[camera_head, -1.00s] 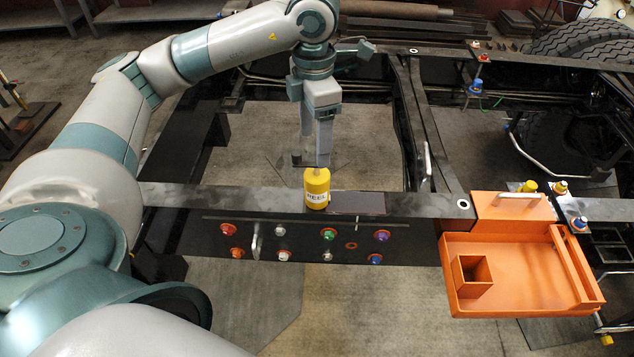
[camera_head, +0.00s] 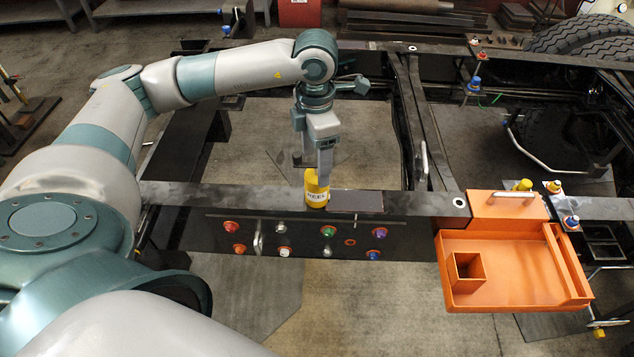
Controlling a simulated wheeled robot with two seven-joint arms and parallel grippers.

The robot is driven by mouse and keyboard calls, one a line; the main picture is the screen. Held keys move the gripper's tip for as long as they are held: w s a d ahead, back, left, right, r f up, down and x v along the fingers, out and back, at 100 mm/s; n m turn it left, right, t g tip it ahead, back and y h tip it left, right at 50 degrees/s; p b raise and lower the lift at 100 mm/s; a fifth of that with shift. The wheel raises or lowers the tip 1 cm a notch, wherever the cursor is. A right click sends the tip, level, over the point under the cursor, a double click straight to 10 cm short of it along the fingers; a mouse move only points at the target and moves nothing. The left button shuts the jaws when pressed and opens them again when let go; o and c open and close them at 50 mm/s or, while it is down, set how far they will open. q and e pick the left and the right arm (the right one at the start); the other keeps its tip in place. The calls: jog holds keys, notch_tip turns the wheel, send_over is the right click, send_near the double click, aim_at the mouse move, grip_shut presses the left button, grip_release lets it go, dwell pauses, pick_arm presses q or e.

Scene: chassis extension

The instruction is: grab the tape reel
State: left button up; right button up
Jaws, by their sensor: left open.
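The tape reel (camera_head: 317,194) is a yellow cylinder with a white label reading "REEL". It stands upright on the black chassis beam (camera_head: 250,195), left of a dark flat plate. My left gripper (camera_head: 314,168) is open and comes down from above, right at the top of the reel. One finger overlaps the reel's upper part in the picture; I cannot tell whether it touches. The reel's top is partly hidden by the gripper. My right gripper is not in view.
An orange tray (camera_head: 510,240) with a small square compartment hangs on the beam at the right. Several coloured knobs line the beam's front face, with a metal handle (camera_head: 258,244) among them. A crossbeam (camera_head: 425,130) runs back right of the reel.

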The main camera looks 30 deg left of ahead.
aim_at(316, 164)
pick_arm(q)
jog(key=shift+f+p, duration=0.3)
jog(key=shift+p, duration=0.05)
notch_tip(316, 164, down, 2)
jog(key=shift+d+p, duration=0.1)
jog(key=shift+p, duration=0.35)
jog(key=shift+f, duration=0.35)
jog(key=c, duration=1.6)
